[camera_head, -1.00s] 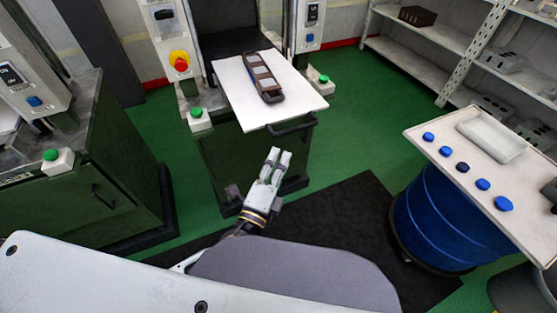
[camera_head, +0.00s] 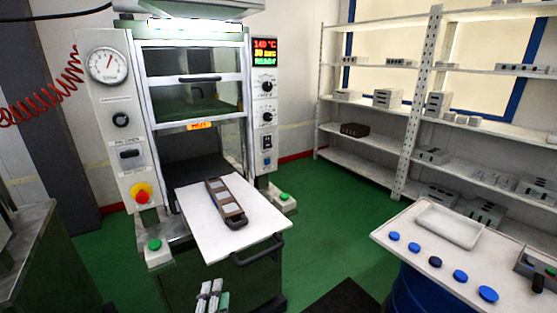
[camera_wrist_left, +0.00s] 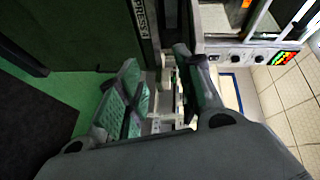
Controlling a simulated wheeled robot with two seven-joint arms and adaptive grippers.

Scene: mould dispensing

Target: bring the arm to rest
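My left gripper (camera_head: 211,297) shows at the bottom edge of the head view, in front of the press and below its white tray board (camera_head: 190,219). Only its fingertips show there. In the left wrist view its two fingers (camera_wrist_left: 160,95) stand apart with nothing held between them, so it is open. A long brown-framed mould (camera_head: 228,203) with several light grey cavities lies on the white board, apart from the gripper. My right arm and gripper are not in view.
The press (camera_head: 135,175) has a lit display and green buttons. A white table (camera_head: 410,232) at right holds blue round pieces and a pale tray (camera_head: 450,226). Metal shelves (camera_head: 411,140) stand behind. Green floor (camera_head: 320,260) between press and table is open.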

